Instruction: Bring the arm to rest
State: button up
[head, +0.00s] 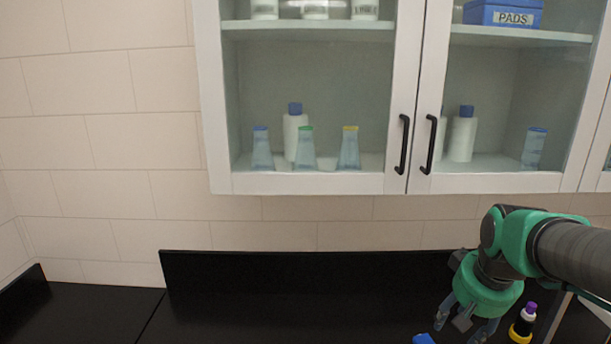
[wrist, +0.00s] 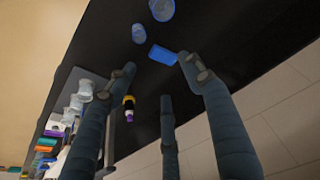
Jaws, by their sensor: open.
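My gripper (head: 463,322) hangs from the green and grey arm at the lower right of the head view, over the black counter (head: 270,300). Its fingers are spread and hold nothing. In the wrist view the fingers of my gripper (wrist: 160,78) stand apart, with bare dark counter between them. A blue item (wrist: 162,54) lies just beyond the fingertips; a blue piece (head: 424,339) also shows at the bottom edge of the head view. A small black and yellow bottle with a purple cap (head: 523,322) stands to the right of my gripper.
A wall cabinet (head: 300,183) with shut glass doors and black handles (head: 404,145) hangs above the counter. It holds several bottles and a blue PADS box (head: 503,14). Two blue translucent containers (wrist: 162,10) (wrist: 138,33) and a crowded grey rack (wrist: 90,78) show in the wrist view.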

jog(key=s+a+t, duration=0.1)
jog(key=s+a, duration=0.4)
jog(key=s, duration=0.2)
jog(key=s+a+r+n, duration=0.1)
jog(key=s+a, duration=0.4)
jog(key=s, duration=0.3)
jog(key=shift+s+a+t+y+b, duration=0.3)
jog(key=shift+a+t+y+b, duration=0.1)
